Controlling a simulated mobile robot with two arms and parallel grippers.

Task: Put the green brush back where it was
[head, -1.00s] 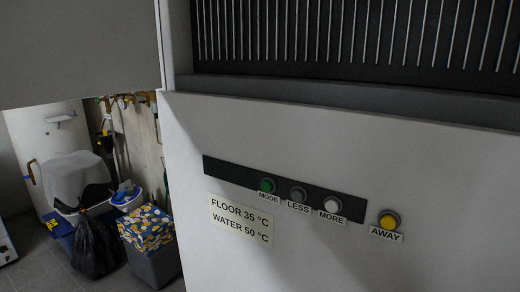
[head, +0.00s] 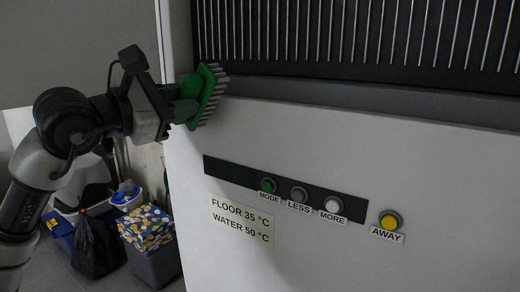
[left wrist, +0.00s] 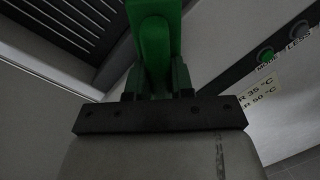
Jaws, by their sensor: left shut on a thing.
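The green brush (head: 207,95) has a green back and handle and pale bristles that point right. It is held in front of the upper left part of the white cabinet, just below the dark grille. My left gripper (head: 182,103) is shut on the brush's handle. In the left wrist view the green brush (left wrist: 154,40) stands out beyond the dark mount of the gripper (left wrist: 160,92). I cannot tell whether the bristles touch the cabinet. My right gripper is in neither view.
The white cabinet (head: 320,130) carries a button panel (head: 225,172), a yellow button (head: 389,219) and a temperature label (head: 240,220). At lower left stand a black bag (head: 95,245), a patterned box (head: 147,228) and a blue-white container (head: 126,195).

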